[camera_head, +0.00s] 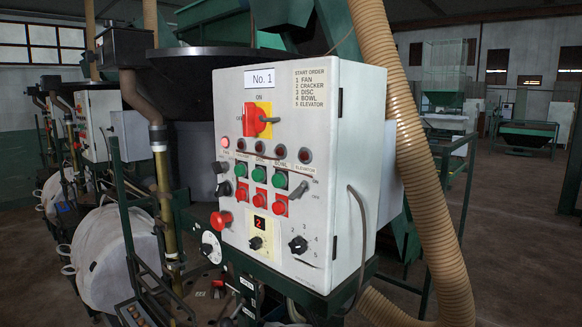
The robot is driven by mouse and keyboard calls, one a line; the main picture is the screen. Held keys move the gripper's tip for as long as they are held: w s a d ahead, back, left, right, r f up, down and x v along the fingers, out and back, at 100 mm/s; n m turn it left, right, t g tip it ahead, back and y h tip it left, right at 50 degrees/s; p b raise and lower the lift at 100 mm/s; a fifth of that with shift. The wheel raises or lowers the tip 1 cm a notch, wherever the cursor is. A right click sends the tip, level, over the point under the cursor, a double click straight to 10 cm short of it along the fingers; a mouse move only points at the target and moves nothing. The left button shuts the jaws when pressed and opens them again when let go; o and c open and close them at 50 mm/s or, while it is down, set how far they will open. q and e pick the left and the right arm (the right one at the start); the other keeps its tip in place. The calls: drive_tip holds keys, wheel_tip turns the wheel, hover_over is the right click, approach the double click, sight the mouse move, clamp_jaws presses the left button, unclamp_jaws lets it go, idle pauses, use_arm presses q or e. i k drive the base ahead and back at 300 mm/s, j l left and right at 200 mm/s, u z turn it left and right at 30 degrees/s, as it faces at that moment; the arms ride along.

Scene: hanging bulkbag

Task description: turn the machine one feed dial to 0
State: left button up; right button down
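Machine one is a white control box (310,180) labelled "No. 1". A black rotary dial (298,245) with numbers around it sits at the lower right of its front face; labels 2 to 5 are partly readable. I cannot read its pointer. A smaller black knob (256,243) sits on a cream plate under a red digital display (259,224) that seems to read 2. A round white dial with a black centre (211,247) is at the box's lower left. I cannot read which one is marked feed. Neither of my grippers is visible.
A brown pipe (160,180) stands at left. Open floor (510,220) lies at right.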

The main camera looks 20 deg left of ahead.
sight(255, 242)
drive_tip(key=k+j, duration=0.1)
drive_tip(key=j, duration=0.3)
drive_tip(key=k+j, duration=0.15)
drive_tip(key=j, duration=0.2)
drive_tip(key=k+j+z, duration=0.1)
drive_tip(key=j, duration=0.3)
drive_tip(key=k+j, duration=0.15)
drive_tip(key=j, duration=0.2)
